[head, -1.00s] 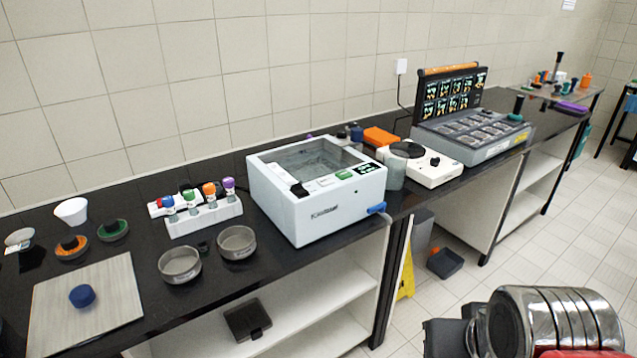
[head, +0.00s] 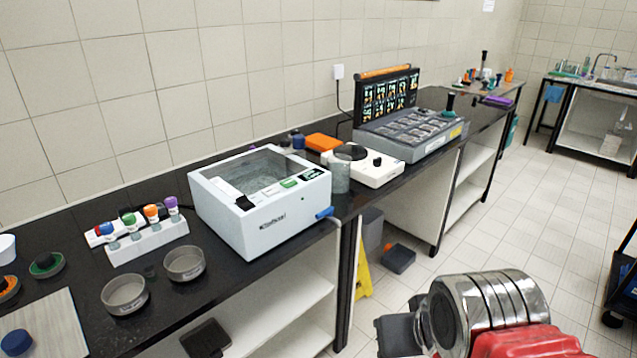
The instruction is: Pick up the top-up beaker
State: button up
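A clear, greyish beaker (head: 340,177) stands upright on the black counter, close to the front edge. It is between the white box-shaped machine (head: 262,228) and the white hot plate (head: 375,167). No label can be read on it, and I take it for the top-up beaker. Nothing is holding it. Silver ringed, dark grey and red parts, apparently my own, fill the lower right, well apart from the beaker. I cannot make out any gripper fingertips.
Two round sieves (head: 124,294), a white rack (head: 147,243) with coloured-cap tubes and an orange block (head: 322,142) are on the counter. A grey case (head: 413,133) stands beyond the hot plate. A dark bin (head: 399,259) is on the floor; tiled floor to the right is open.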

aim_at(339, 174)
jog(key=z, duration=0.9)
jog(key=i, duration=1.25)
jog(key=u, duration=1.35)
